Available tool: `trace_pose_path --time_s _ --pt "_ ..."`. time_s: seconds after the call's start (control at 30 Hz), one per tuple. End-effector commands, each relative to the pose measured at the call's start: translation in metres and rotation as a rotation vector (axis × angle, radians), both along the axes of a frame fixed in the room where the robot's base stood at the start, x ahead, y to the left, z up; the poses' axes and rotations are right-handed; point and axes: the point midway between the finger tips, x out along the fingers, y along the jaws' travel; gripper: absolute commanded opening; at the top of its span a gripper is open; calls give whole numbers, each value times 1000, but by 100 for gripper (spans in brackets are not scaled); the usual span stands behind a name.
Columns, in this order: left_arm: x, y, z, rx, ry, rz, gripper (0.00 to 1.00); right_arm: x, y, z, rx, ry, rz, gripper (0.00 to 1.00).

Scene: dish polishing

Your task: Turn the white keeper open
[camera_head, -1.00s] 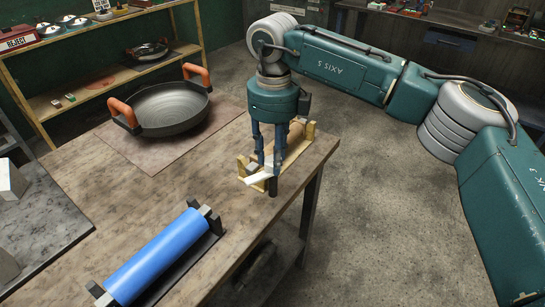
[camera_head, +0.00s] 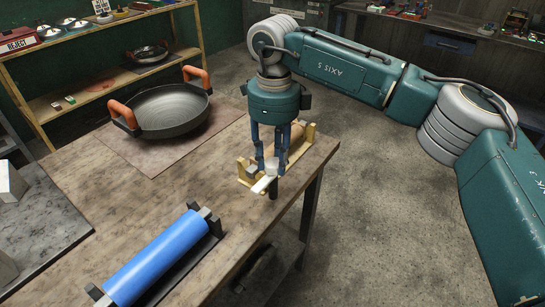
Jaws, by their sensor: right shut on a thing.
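The white keeper (camera_head: 262,184) is a small pale bar at the front end of a wooden cradle (camera_head: 246,179), near the table's right edge. It points toward the lower left. My right gripper (camera_head: 269,169) points down over the cradle, and its fingertips are closed at the keeper's upper end. A tan roll (camera_head: 297,138) lies in the cradle behind the fingers, which partly hide it. A dark upright post shows just below the keeper. My left gripper is not in view.
A blue roll (camera_head: 155,262) rests in a dark holder at the table's front. A dark pan (camera_head: 170,112) with orange handles stands on a mat at the back left. Bare tabletop (camera_head: 150,195) lies between them. The table's right edge is close to the cradle.

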Motion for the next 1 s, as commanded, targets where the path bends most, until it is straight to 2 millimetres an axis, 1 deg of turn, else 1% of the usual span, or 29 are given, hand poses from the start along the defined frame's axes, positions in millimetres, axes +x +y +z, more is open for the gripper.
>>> trace_pose_path --time_s 0.03,0.23,0.27,0.3,0.33,0.63,0.73,0.87,1.0 --pt "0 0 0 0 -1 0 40 -3 -3 -4 -11 12 4 0" --pt "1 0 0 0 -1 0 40 -3 -3 -4 -11 12 3 0" --pt "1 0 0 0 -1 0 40 -3 -3 -4 -11 12 3 38" --pt "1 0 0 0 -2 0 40 -3 -3 -4 -12 11 2 46" --pt "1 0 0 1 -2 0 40 -2 -3 -3 -12 11 2 52" --pt "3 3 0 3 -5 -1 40 -1 -2 0 -6 4 0 52" --pt "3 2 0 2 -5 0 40 0 -2 7 -6 2 -1 52" --pt "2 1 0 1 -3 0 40 0 -2 27 -5 -1 -2 52" --pt "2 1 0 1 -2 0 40 0 -2 59 -5 -1 -1 52"
